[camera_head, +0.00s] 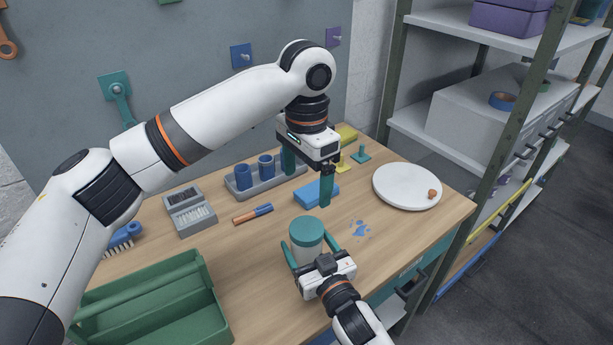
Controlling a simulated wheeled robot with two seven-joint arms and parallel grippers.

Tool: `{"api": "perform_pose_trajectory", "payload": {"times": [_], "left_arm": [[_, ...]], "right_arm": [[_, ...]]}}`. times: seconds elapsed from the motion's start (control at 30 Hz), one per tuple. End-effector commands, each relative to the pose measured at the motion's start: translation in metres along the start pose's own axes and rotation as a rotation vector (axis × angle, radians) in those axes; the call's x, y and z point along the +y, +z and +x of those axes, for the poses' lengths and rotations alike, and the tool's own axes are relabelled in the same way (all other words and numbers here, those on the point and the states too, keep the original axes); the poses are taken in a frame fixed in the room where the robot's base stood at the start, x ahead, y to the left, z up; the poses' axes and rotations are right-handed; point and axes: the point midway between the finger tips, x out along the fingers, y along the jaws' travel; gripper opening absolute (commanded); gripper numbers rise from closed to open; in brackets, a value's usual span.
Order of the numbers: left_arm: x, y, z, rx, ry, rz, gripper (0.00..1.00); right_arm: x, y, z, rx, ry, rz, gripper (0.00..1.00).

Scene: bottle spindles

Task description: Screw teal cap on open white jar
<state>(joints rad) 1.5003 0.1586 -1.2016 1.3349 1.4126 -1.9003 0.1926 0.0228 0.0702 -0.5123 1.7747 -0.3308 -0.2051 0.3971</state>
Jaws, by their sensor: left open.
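The white jar (307,255) stands upright near the front of the workbench. The teal cap (306,229) sits on top of it and covers its mouth; I cannot tell how tightly it is screwed. My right gripper (308,241) comes from the front with one green finger on each side of the jar, closed on its body below the cap. My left gripper (307,190) is open and empty, pointing down above and behind the cap, clear of it. Its fingers are spread wide.
A blue block (316,194) lies behind the jar, near my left fingers. A grey holder (240,194) with blue cups is at the back. A round white board (406,187) is at right, a green crate (150,305) at front left. A blue splotch (361,229) marks the bench.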

Motion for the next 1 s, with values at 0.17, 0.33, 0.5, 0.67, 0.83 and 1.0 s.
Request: {"api": "perform_pose_trajectory", "payload": {"times": [0.17,0.33,0.5,0.67,0.83,1.0], "left_arm": [[0.0,0.0,0.0,0.0,0.0,0.0,0.88],[0.0,0.0,0.001,0.0,0.0,0.0,0.88],[0.0,0.0,0.003,0.0,0.0,0.0,0.88],[0.0,0.0,0.007,0.0,0.0,0.0,0.88],[0.0,0.0,0.011,0.0,0.0,0.0,0.88],[0.0,0.0,0.014,0.0,0.0,0.0,0.88]], "right_arm": [[0.0,0.0,0.0,0.0,0.0,0.0,0.83],[0.0,0.0,-0.002,0.0,0.0,0.0,0.83],[0.0,-0.002,-0.022,0.002,0.0,0.0,0.83],[0.0,-0.003,-0.057,0.003,0.0,0.0,0.83],[0.0,-0.002,-0.091,0.002,0.0,0.001,0.83],[0.0,-0.002,-0.113,0.003,0.0,0.001,0.83]]}}
